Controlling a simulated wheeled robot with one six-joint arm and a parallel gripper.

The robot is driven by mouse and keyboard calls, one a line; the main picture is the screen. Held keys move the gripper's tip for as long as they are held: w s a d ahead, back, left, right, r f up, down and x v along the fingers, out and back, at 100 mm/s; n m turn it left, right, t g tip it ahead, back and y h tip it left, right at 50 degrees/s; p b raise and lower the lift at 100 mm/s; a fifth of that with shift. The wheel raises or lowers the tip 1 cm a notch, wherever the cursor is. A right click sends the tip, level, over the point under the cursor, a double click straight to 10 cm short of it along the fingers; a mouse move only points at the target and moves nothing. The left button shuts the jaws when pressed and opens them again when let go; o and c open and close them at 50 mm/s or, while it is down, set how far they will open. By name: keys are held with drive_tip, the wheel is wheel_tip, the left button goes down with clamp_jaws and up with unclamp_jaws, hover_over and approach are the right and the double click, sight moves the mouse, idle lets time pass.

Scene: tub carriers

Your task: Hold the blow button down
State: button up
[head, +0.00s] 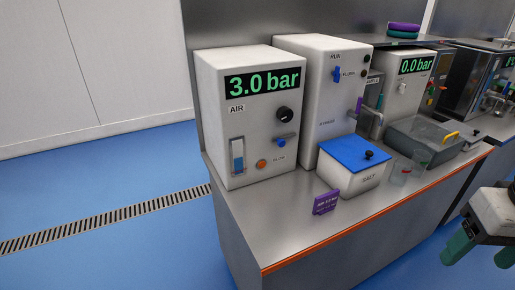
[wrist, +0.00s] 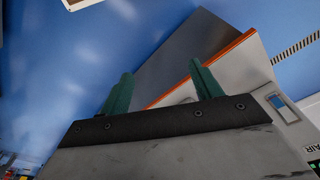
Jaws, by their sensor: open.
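The air unit (head: 212,110) is a white box at the left end of the bench, with a 3.0 bar display and an AIR label. Low on its front is a round orange button (head: 262,163) beside a small label too blurred to read. My gripper (head: 482,250) is at the lower right of the head view, in front of the bench and well away from the button. Its teal fingers are apart and empty. They also show in the wrist view (wrist: 161,82), where part of the air unit (wrist: 272,98) is at the right edge. The button is not visible there.
A white RUN unit (head: 310,75) stands beside the air unit. A grey basin (head: 425,140) is further right. The blue floor in front is clear.

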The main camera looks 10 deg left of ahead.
clamp_jaws()
idle(1.6)
